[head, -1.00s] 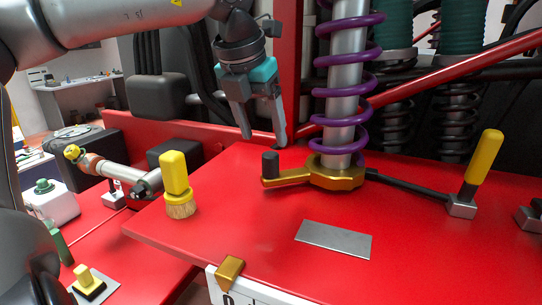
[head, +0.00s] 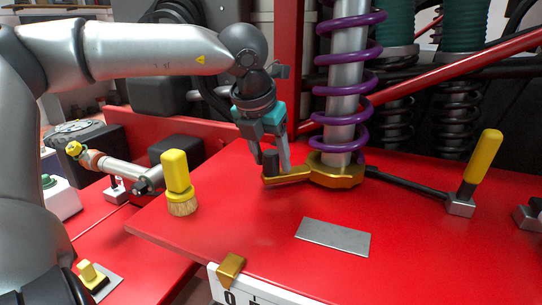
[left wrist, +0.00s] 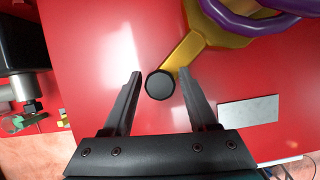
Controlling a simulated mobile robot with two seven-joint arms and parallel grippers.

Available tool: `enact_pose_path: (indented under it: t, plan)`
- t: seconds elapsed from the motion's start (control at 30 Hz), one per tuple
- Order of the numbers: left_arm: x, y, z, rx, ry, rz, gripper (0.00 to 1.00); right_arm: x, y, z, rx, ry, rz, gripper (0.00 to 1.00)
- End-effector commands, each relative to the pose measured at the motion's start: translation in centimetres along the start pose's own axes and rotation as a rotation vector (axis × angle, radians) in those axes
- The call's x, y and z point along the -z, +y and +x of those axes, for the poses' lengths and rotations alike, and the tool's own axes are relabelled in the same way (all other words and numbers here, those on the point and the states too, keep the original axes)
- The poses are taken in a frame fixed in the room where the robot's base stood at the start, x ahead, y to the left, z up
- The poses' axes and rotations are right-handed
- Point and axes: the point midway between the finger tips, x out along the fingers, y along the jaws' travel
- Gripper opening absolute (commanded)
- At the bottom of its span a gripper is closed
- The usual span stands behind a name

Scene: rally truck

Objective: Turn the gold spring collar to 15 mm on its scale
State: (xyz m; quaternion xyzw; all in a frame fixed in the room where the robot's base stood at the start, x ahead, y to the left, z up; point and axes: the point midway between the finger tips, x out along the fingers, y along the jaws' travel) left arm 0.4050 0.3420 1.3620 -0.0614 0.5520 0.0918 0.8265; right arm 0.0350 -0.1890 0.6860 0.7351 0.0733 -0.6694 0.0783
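The gold spring collar (head: 337,172) sits around the silver shaft at the foot of the purple spring (head: 347,90). Its gold lever (head: 287,178) points left and carries an upright black knob (head: 270,161). My left gripper (head: 273,164) is lowered at the knob with its fingers apart. In the left wrist view the knob (left wrist: 160,84) lies between the open fingers (left wrist: 160,74), nearer the right one; contact cannot be told. No readable scale marks show on the collar or shaft. My right gripper is out of view.
A yellow-handled brush (head: 177,180) stands left of the collar. A blank grey plate (head: 333,237) lies in front on the red panel (head: 230,215). The red panel between brush and plate is clear.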

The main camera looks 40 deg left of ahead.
Motion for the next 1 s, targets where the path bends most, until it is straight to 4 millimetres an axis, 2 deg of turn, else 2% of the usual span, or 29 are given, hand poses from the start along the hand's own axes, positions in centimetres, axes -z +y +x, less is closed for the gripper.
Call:
enact_pose_path:
  t: [0.07, 0.5, 1.0]
  plan:
    - [-0.01, 0.00, -0.02, 0.000, 0.000, 0.000, 0.48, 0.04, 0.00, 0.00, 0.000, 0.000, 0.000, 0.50]
    - [-0.03, 0.02, -0.05, 0.000, -0.001, 0.000, 0.00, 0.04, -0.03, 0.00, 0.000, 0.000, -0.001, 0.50]
    - [-0.05, 0.03, -0.07, -0.001, -0.001, 0.000, 0.00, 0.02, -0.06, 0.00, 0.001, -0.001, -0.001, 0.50]
